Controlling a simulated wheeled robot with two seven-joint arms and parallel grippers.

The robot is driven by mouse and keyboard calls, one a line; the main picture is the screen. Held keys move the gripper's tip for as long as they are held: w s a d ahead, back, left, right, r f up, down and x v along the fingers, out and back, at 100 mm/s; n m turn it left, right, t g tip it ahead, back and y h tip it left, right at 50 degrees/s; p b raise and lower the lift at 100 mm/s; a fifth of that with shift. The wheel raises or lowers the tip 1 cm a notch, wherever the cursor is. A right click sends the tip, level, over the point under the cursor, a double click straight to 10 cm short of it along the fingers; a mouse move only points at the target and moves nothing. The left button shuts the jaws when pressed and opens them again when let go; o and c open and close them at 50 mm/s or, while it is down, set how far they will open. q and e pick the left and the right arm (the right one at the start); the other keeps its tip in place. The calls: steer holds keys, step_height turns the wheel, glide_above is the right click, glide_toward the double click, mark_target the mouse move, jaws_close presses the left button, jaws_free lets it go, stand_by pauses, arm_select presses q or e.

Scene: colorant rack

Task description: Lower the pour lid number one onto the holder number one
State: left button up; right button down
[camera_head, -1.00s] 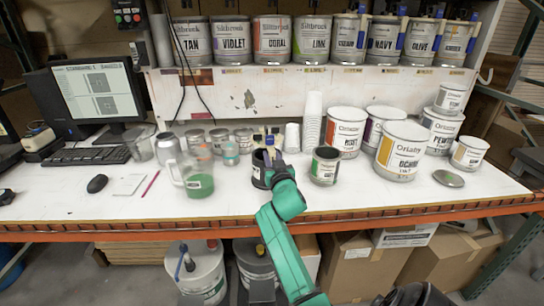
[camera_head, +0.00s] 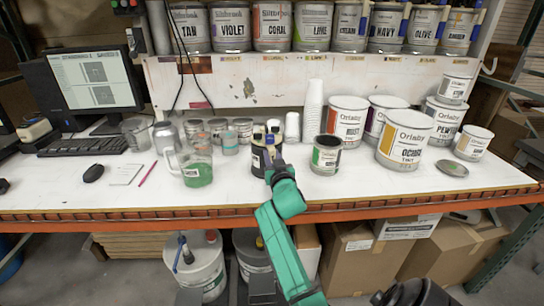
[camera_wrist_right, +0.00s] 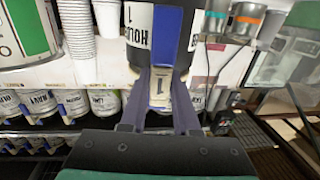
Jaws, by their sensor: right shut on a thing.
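Holder number one is a dark can (camera_head: 257,160) near the middle of the table in the head view. In the right wrist view the holder (camera_wrist_right: 138,25) fills the top centre, its white label reading "HOLD…" with a blue strip down its side. My right gripper (camera_wrist_right: 160,100) is shut on a tan tab marked "1", which I take for pour lid number one (camera_wrist_right: 160,88). The tab is at the holder's rim; whether the lid touches the holder I cannot tell. In the head view my right gripper (camera_head: 273,160) covers part of the holder. My left gripper is not in view.
A jug with green liquid (camera_head: 198,172) stands left of the holder, and an open can (camera_head: 326,156) stands to its right. White cups (camera_head: 313,110), several small jars and large paint cans (camera_head: 402,140) stand around. The table's front edge is clear.

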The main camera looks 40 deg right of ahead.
steer(key=shift+f+b, duration=0.35)
steer(key=shift+f, duration=0.05)
steer(key=shift+f, duration=0.15)
steer(key=c, duration=0.6)
jaws_free()
steer(key=shift+o, duration=0.2)
steer(key=b+v, duration=0.2)
steer(key=v, duration=1.2)
steer(key=shift+s+b, duration=0.3)
steer(key=shift+a, duration=0.2)
